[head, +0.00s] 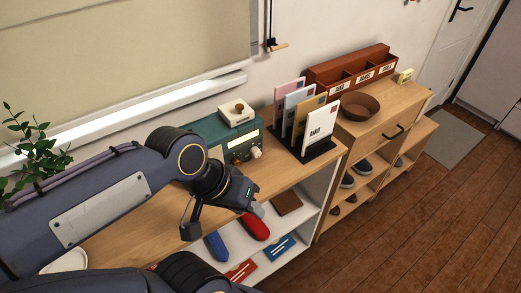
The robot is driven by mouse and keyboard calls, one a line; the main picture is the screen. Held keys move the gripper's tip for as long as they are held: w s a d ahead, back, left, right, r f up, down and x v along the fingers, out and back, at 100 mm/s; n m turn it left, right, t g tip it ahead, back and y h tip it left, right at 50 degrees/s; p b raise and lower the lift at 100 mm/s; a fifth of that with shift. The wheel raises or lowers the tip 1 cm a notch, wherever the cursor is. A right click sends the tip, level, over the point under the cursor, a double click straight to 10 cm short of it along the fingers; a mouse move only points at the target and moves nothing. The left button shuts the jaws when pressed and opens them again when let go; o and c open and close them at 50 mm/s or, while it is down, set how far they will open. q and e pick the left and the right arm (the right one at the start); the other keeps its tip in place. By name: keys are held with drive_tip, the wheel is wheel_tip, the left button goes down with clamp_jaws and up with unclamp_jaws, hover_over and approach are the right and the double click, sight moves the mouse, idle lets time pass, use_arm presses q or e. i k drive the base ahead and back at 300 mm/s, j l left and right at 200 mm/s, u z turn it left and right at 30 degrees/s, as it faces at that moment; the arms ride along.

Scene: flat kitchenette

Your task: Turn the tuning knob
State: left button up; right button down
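A teal radio (217,138) stands on the wooden shelf top against the wall. Its front has a light dial panel and pale knobs, with a larger cream knob (256,153) at the right end. My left arm crosses in front of the radio and hides part of its left side and front. My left gripper (223,218) is in front of and below the radio, apart from the knob. Its fingers are spread and nothing shows between them. My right gripper is not in view.
A white box with a brown knob (238,113) sits on the radio. A dark letter rack (318,153) with several envelopes stands just right of it. Further right are a brown bowl (359,107) and a wooden sorter (350,70). A plant (35,150) is at left. Red and blue items lie on the lower shelf.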

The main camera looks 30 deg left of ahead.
sight(255, 151)
drive_tip(key=i+l+u, duration=0.1)
drive_tip(key=u, duration=1.75)
drive_tip(key=l+u, duration=0.65)
drive_tip(key=u, duration=0.25)
drive_tip(key=k+l+u, duration=0.1)
drive_tip(key=l+u, duration=0.2)
drive_tip(key=u, duration=0.15)
drive_tip(key=k+l+u, duration=0.15)
drive_tip(key=l+u, duration=0.15)
drive_tip(key=u, duration=0.15)
drive_tip(key=k+l+u, duration=0.35)
drive_tip(key=k+l, duration=0.75)
